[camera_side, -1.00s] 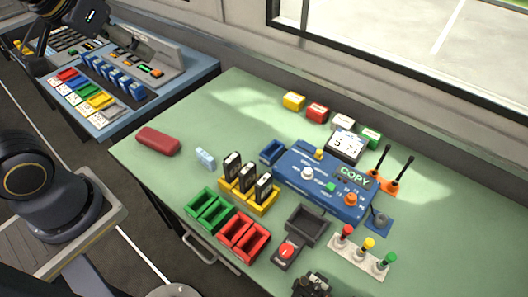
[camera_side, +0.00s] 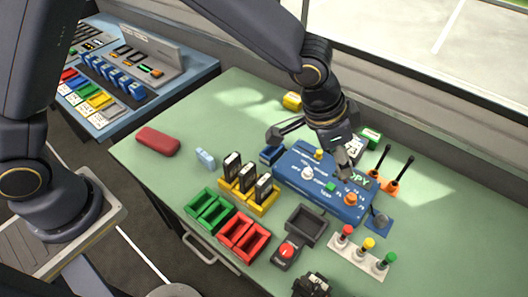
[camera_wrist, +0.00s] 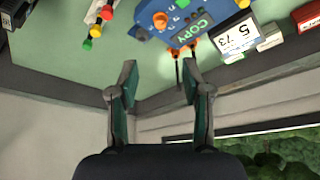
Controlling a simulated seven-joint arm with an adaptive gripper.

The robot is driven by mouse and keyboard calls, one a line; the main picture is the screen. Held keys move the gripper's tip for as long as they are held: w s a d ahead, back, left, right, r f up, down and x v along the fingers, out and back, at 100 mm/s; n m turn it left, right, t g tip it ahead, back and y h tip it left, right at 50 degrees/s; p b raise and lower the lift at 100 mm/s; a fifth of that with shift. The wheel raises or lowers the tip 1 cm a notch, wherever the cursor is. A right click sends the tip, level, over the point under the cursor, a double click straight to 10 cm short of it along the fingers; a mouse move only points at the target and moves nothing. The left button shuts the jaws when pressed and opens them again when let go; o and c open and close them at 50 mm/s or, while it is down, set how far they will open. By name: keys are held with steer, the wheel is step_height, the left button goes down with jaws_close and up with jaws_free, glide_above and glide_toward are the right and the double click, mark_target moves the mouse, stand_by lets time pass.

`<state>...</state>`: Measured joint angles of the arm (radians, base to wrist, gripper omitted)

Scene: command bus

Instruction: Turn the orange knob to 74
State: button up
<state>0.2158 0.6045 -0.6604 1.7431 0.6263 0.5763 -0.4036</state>
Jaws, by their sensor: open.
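The orange knob (camera_side: 350,198) stands near the right end of the blue panel (camera_side: 286,170), with small white numbers around it; which number it points to is too small to tell. The wrist view shows the knob (camera_wrist: 160,20) at the top edge. In the wrist view my gripper's spread fingers (camera_wrist: 159,65) lie below the knob. A white display (camera_wrist: 236,36) reads 5 and 73; in the side view my gripper partly hides it.
Two black sticks on orange bases (camera_side: 387,185) stand right of the panel. A white knob (camera_side: 307,173) and a green knob (camera_side: 330,187) share the panel. Red, yellow and green buttons (camera_side: 368,244) stand in front. The table's right side is clear.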

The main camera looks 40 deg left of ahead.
mark_target(351, 196)
steer(key=x, duration=1.6)
jaws_close()
